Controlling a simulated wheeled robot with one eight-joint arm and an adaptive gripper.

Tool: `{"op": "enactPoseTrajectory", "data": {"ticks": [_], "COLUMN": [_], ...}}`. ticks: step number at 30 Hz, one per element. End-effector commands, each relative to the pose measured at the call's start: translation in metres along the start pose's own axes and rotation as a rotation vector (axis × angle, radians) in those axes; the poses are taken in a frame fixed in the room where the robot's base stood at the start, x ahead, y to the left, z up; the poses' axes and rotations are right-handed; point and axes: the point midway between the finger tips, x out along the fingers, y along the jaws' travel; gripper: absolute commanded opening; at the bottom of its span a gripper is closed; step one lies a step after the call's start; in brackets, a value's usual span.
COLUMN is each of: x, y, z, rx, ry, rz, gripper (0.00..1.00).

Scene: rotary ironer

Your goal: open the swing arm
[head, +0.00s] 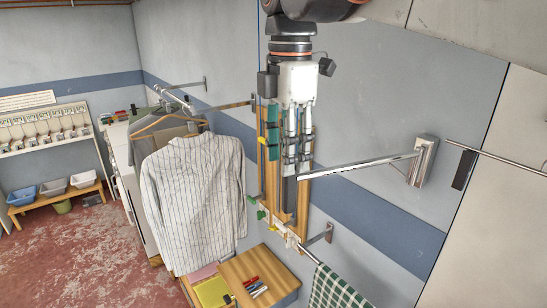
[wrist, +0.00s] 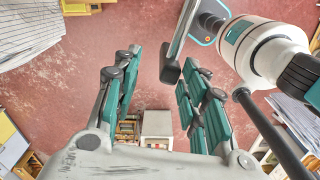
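The swing arm (head: 360,163) is a chrome bar that reaches out to the left from a grey wall bracket (head: 422,160) in the head view. In the wrist view the bar (wrist: 184,30) comes from the top and ends in a dark block (wrist: 170,72). My gripper (head: 288,160) points down near the bar's free end. In the wrist view its teal-padded fingers (wrist: 160,75) are spread apart. The dark block shows between them, nearer the right finger. I cannot tell whether it touches that finger. My gripper partly hides the bar's end in the head view.
A striped shirt (head: 195,200) hangs left of my gripper. A wooden board (head: 273,170) is behind the gripper. A wooden-topped cabinet (head: 250,270) with pens and a checked green cloth (head: 338,290) on a rail are below. Floor at left is clear.

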Motion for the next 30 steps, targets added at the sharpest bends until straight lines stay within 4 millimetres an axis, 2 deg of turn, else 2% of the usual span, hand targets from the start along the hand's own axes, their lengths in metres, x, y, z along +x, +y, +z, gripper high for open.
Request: {"op": "enactPoseTrajectory", "data": {"ticks": [5, 30], "x": [-0.003, -0.057], "y": [0.0, 0.0], "z": [0.0, 0.0], "rx": [0.0, 0.0], "ry": [0.0, 0.0], "rz": [0.0, 0.0], "gripper": [0.38, 0.38]}}
